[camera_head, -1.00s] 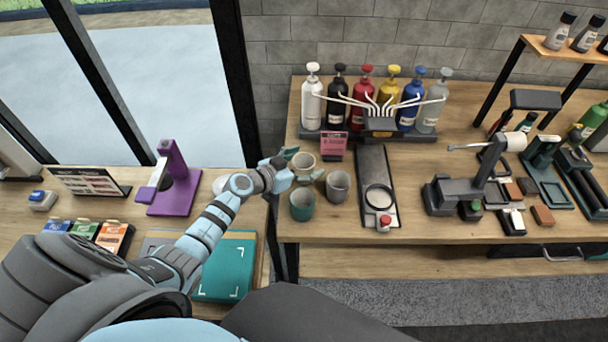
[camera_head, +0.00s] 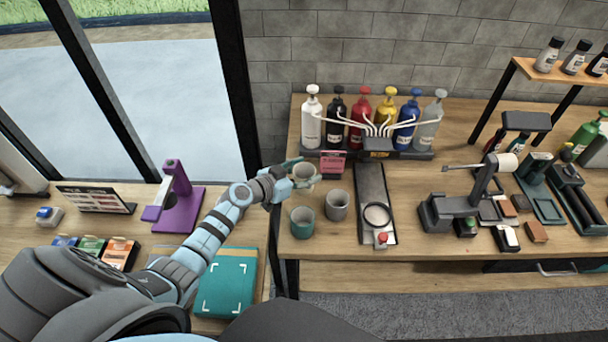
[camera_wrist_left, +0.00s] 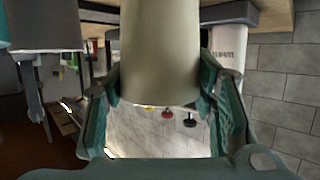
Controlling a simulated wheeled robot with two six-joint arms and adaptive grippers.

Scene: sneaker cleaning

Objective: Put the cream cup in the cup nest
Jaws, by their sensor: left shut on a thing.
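The cream cup (camera_head: 304,173) is at the back left of the right-hand table in the head view. My left gripper (camera_head: 302,171) is shut on it, with fingers on either side. In the left wrist view the cream cup (camera_wrist_left: 160,50) fills the middle between the two teal fingers. I cannot tell whether its base touches the table. A dark stand with a round ring (camera_head: 376,216) stands right of the cups; the ring looks empty and may be the cup nest. My right gripper is not in view.
A grey cup (camera_head: 336,206) and a teal cup (camera_head: 302,223) stand just in front of the cream cup. A dark machine (camera_head: 452,210) stands to the right.

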